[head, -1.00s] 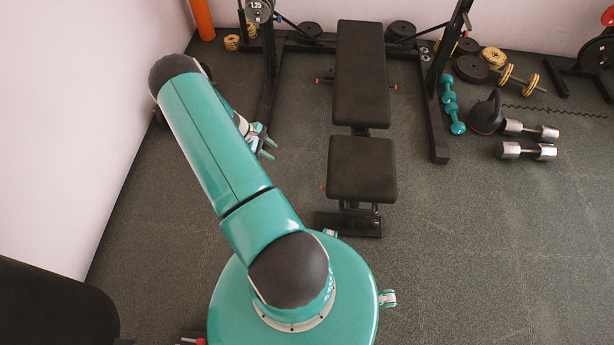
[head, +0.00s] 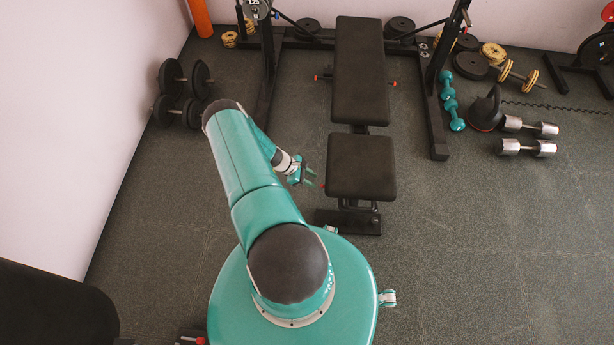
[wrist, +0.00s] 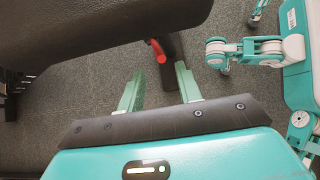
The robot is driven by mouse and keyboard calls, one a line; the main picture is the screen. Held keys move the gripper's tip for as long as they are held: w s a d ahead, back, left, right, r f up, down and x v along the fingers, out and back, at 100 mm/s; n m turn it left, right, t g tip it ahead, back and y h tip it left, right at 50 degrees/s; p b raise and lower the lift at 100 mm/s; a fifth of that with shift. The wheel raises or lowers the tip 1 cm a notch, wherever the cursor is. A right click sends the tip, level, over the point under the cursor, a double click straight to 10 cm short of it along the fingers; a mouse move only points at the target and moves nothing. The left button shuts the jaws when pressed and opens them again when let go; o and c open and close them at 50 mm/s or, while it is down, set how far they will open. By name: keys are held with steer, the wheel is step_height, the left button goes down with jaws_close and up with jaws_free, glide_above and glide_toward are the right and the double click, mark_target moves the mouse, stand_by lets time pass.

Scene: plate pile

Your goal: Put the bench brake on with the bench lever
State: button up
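The black bench (head: 361,80) stands in the middle of the head view, with its seat (head: 361,167) nearer to me. A small red-ended lever (head: 322,185) shows at the seat's left side. In the wrist view a red tip (wrist: 157,50) shows beside a dark bar, below the black bench pad (wrist: 100,30). I take it for the bench lever. My gripper (head: 309,176) is just left of the seat. In the wrist view my gripper (wrist: 158,88) is open and empty, its two green fingers apart, with the red tip ahead of the gap. I cannot make out the brake itself.
A black rack post foot (head: 440,150) stands right of the bench. Dumbbells (head: 182,95) lie by the left wall. More dumbbells (head: 527,147) and a kettlebell (head: 487,110) lie at the right. The floor left of the seat is clear. My legs show in the wrist view's right.

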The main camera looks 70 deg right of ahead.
steer(key=shift+x, duration=4.2)
jaws_close()
steer(key=shift+a, duration=0.1)
steer(key=f, duration=0.1)
steer(key=w+f, duration=0.1)
steer(key=shift+w+a+f, duration=0.3)
steer(key=shift+w+f, duration=0.05)
